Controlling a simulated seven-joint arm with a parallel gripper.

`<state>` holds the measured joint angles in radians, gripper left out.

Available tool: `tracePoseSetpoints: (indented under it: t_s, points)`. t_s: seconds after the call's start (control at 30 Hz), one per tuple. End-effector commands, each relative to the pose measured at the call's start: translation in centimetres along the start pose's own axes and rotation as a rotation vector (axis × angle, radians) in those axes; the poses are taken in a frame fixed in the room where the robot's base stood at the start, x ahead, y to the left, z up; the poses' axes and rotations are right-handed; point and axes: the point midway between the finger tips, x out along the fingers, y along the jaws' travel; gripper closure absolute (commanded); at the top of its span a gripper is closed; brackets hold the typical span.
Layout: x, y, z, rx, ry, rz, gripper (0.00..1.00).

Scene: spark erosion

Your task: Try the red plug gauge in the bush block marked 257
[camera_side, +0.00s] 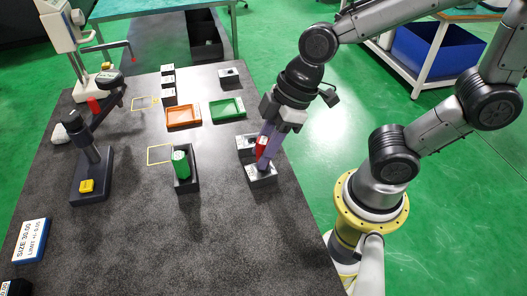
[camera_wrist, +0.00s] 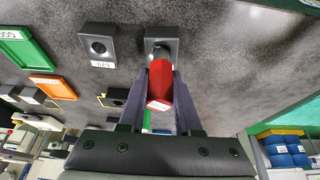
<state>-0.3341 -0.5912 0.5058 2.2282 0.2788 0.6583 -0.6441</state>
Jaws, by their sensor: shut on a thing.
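My gripper (camera_side: 264,150) is shut on the red plug gauge (camera_side: 262,147), which also shows between the fingers in the wrist view (camera_wrist: 160,82). Two grey bush blocks stand below, a nearer one (camera_side: 262,176) and a farther one (camera_side: 245,142). In the wrist view the gauge's dark end meets the bore area of one block (camera_wrist: 175,42); whether it has entered the bore cannot be told. The other block (camera_wrist: 98,32), to its left, shows an open dark bore and a small label, too small to read surely.
A green cylinder (camera_side: 181,164) stands in a dark holder left of my gripper. An orange tray (camera_side: 183,116) and a green tray (camera_side: 227,109) lie behind. A dial stand (camera_side: 91,170) is at left. Several small blocks (camera_side: 168,82) line the back.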

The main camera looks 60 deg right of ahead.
Motion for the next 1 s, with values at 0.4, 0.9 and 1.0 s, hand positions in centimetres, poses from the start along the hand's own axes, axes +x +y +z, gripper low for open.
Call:
tracePoseSetpoints:
  t_s: [0.4,0.9,1.0]
  points:
    - [-1.5,0.0,-0.7,0.0,0.002,0.001,1.0]
    - [-2.9,0.0,-1.2,0.001,0.001,0.001,1.0]
    - [-3.0,0.0,-1.2,0.001,0.001,0.001,1.0]
